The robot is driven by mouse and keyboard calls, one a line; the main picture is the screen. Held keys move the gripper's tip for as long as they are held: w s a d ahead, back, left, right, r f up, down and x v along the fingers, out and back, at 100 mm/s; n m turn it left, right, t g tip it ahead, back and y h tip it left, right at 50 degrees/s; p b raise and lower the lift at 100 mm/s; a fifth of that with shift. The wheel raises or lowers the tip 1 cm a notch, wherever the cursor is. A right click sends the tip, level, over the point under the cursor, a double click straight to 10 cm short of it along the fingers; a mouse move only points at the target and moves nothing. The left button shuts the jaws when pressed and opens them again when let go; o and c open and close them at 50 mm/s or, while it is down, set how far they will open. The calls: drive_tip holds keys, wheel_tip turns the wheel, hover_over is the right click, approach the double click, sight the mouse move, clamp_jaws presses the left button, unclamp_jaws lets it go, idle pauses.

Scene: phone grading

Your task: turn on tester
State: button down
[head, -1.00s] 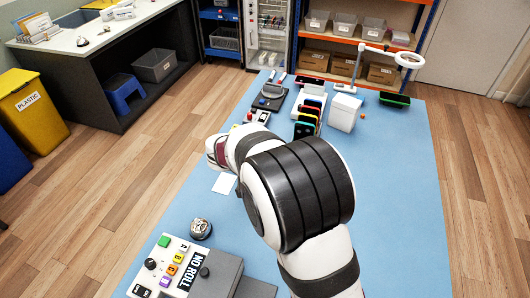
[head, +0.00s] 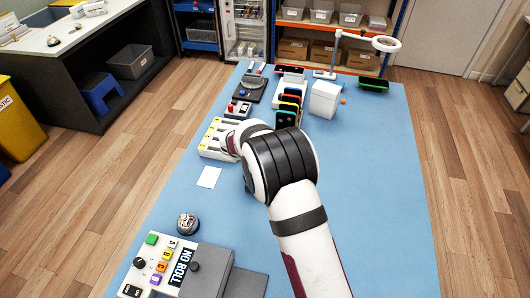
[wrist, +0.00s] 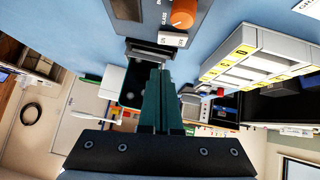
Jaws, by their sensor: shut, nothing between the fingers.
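A dark grey device with an orange knob (wrist: 183,14) and a small white labelled switch (wrist: 173,40) shows at the top of the wrist view; it appears to be the tester. Only part of it is in frame. My gripper (wrist: 160,72) has its dark green fingers together, with nothing between them. Its tips point toward the device, below the white switch in the picture; I cannot tell whether they touch anything. In the head view my arm hides the gripper and I cannot make out this device.
A light tray with yellow labels (head: 216,151) lies beside my wrist, and also shows in the wrist view (wrist: 236,62). A phone rack (head: 287,112) and white box (head: 324,100) stand farther back. A button panel (head: 150,267) and a round bell-like thing (head: 187,224) are at front left.

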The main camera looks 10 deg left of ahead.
drive_tip(key=shift+s+d+f, duration=0.1)
drive_tip(key=shift+d+f, duration=0.05)
drive_tip(key=shift+f, duration=0.8)
drive_tip(key=shift+d+f, duration=0.1)
drive_tip(key=shift+f, duration=0.8)
drive_tip(key=shift+d+f, duration=0.2)
drive_tip(key=shift+f, duration=0.15)
drive_tip(key=shift+a, duration=0.15)
drive_tip(key=shift+a+r, duration=0.15)
drive_tip(key=shift+a, duration=0.55)
drive_tip(key=shift+r, duration=0.1)
